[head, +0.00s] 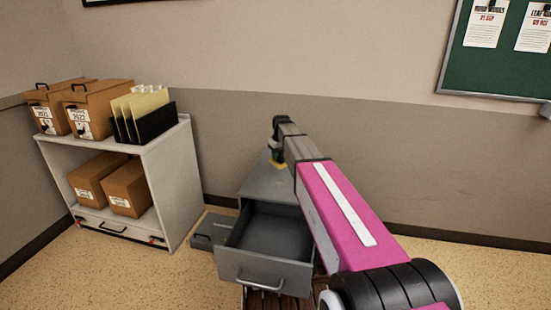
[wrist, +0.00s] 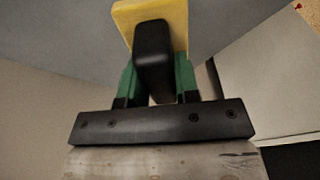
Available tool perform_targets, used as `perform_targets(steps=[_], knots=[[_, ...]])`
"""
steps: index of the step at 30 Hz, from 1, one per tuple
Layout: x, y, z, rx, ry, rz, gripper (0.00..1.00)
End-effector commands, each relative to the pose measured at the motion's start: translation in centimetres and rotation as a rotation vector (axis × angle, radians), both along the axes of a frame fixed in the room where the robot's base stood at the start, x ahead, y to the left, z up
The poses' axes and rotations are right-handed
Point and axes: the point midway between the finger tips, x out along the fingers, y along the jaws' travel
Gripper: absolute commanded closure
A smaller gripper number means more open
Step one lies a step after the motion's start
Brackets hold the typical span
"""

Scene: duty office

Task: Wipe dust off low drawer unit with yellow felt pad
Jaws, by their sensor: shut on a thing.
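The low drawer unit (head: 268,184) is grey metal and stands against the wall, its top drawer (head: 265,272) pulled open and looking empty. My gripper (head: 277,152) is over the far part of its top. In the wrist view my gripper's green fingers (wrist: 157,78) are shut on the black handle of the yellow felt pad (wrist: 178,14). A small yellow edge of the pad (head: 279,166) shows below my gripper in the head view, at the unit's top. I cannot tell whether it touches. No dust can be made out. My arm hides the unit's right side.
A pale shelf (head: 182,185) at left holds brown boxes (head: 100,108) and black and cream folders (head: 146,115). A grey flat object (head: 207,230) lies on the floor between shelf and drawer unit. A green notice board (head: 492,60) hangs at upper right. Floor at far left front is clear.

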Motion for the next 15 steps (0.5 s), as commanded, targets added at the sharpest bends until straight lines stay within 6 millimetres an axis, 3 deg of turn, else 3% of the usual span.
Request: perform_targets(steps=[6, 15], knots=[[-0.2, 0.2, 1.7, 0.0, 0.001, -0.001, 0.93], [-0.2, 0.2, 2.0, 0.0, 0.001, -0.001, 0.93]])
